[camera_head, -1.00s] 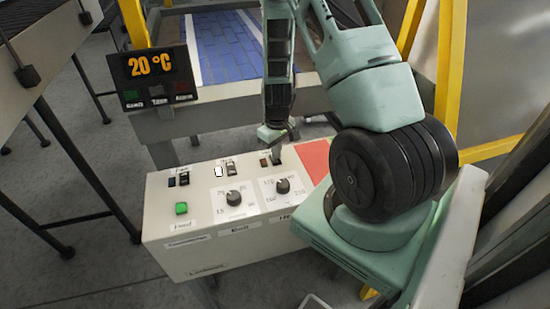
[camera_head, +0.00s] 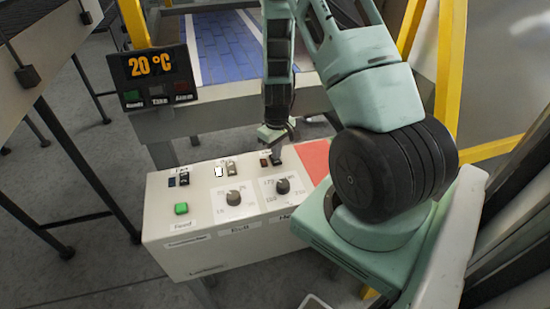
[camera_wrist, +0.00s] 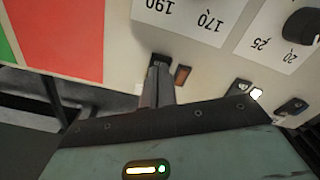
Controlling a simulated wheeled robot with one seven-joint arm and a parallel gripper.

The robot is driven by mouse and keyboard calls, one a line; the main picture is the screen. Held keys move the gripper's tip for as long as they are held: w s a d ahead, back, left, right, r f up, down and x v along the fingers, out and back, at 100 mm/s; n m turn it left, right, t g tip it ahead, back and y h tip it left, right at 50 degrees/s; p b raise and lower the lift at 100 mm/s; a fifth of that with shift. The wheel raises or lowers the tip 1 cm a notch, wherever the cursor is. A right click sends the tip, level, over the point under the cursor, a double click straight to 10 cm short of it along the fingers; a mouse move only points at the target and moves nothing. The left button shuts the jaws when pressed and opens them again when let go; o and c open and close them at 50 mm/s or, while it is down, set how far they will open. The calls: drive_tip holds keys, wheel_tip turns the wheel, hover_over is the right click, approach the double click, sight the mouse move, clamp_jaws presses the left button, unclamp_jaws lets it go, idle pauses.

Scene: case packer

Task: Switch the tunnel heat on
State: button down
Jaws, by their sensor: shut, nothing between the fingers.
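The control box (camera_head: 215,258) is a pale panel with rocker switches along its back edge and two dials. The heat switch is the dark rocker (camera_wrist: 160,61) at the right end of that row. In the wrist view an unlit amber-brown lamp (camera_wrist: 183,75) sits beside it. My gripper (camera_wrist: 158,85) is shut and empty, with its fingertips at the rocker, touching or nearly so; they hide part of it. In the head view my gripper (camera_head: 277,150) is over the same switch.
The heat dial (camera_head: 283,186) and belt dial (camera_head: 233,197) stand in front of the switches. A lit white lamp (camera_head: 219,172) marks the middle switch. A green button (camera_head: 181,208) is at left, a red patch (camera_head: 315,158) at right. The blue conveyor (camera_head: 225,45) lies behind.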

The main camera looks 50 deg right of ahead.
drive_tip(key=shift+f+b, duration=0.75)
drive_tip(key=shift+f, duration=0.2)
idle(0.6)
drive_tip(key=shift+r+p, duration=2.6)
drive_tip(key=shift+r, duration=1)
drive_tip(key=a+r+n+y+b, duration=0.1)
drive_tip(key=a+r+n+b, duration=0.15)
drive_tip(key=a, duration=0.95)
drive_tip(key=a+r+n+b, duration=0.2)
drive_tip(key=a+r+b, duration=0.2)
drive_tip(key=a, duration=0.8)
drive_tip(key=s+a+r+n+b, duration=0.4)
drive_tip(key=s+a, duration=0.8)
drive_tip(key=s, duration=0.4)
drive_tip(key=shift+a+r+b, duration=0.2)
drive_tip(key=shift+a+b, duration=0.05)
drive_tip(key=shift+b, duration=0.3)
